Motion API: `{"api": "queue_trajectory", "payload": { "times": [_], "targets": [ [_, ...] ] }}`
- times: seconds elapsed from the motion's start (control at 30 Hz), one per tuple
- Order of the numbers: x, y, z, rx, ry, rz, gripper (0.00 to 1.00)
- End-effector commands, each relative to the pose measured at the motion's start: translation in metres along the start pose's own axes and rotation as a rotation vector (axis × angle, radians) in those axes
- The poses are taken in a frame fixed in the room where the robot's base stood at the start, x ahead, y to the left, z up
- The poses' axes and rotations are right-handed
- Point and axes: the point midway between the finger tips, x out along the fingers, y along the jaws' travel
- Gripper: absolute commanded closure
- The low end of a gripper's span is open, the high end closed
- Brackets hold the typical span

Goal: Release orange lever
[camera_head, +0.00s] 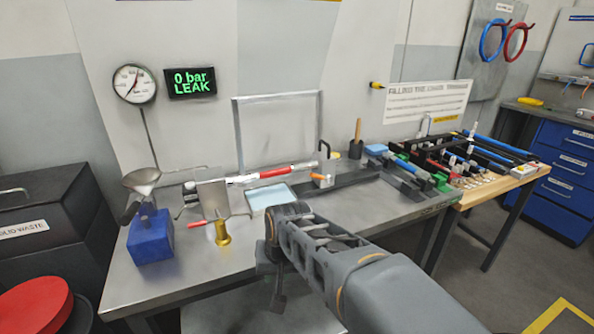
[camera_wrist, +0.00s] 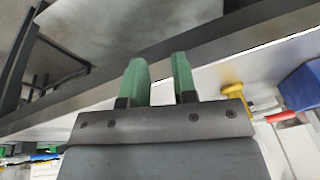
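A small orange part, which looks like the orange lever (camera_head: 321,179), sits beside the dark rail fixture on the steel bench, beyond my arm. Its exact shape and position are too small to tell. My gripper shows in the wrist view (camera_wrist: 158,64) with two green fingers apart and nothing between them. In the head view my wrist hangs at the bench's front edge, well to the near side of the orange part, and the fingers there are hard to make out. The orange part cannot be made out in the wrist view.
On the steel bench (camera_head: 180,268) stand a blue block (camera_head: 151,238) with a funnel, a brass piece (camera_head: 222,234), a clear panel, a red-and-white tube (camera_head: 272,173) and a pale blue tray (camera_head: 270,195). A display (camera_head: 190,82) reads "0 bar LEAK". A wooden table (camera_head: 500,190) adjoins at right.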

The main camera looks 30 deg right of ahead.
Motion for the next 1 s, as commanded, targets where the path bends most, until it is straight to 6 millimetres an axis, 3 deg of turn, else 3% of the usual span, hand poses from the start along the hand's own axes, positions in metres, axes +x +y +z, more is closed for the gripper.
{"api": "queue_trajectory", "payload": {
  "times": [0.03,0.2,0.3,0.4,0.5,0.63,1.0],
  "targets": [
    [-0.034,0.007,-0.036,0.176,0.003,-0.024,0.74],
    [-0.091,0.054,-0.138,0.775,0.022,-0.150,0.74],
    [-0.117,0.091,-0.185,1.067,0.034,-0.230,0.74],
    [-0.136,0.127,-0.217,1.291,0.044,-0.302,0.74],
    [-0.147,0.154,-0.237,1.441,0.051,-0.357,0.74],
    [-0.147,0.171,-0.249,1.536,0.053,-0.396,0.74],
    [-0.085,0.160,-0.269,1.552,0.051,-0.401,0.74]
  ]
}}
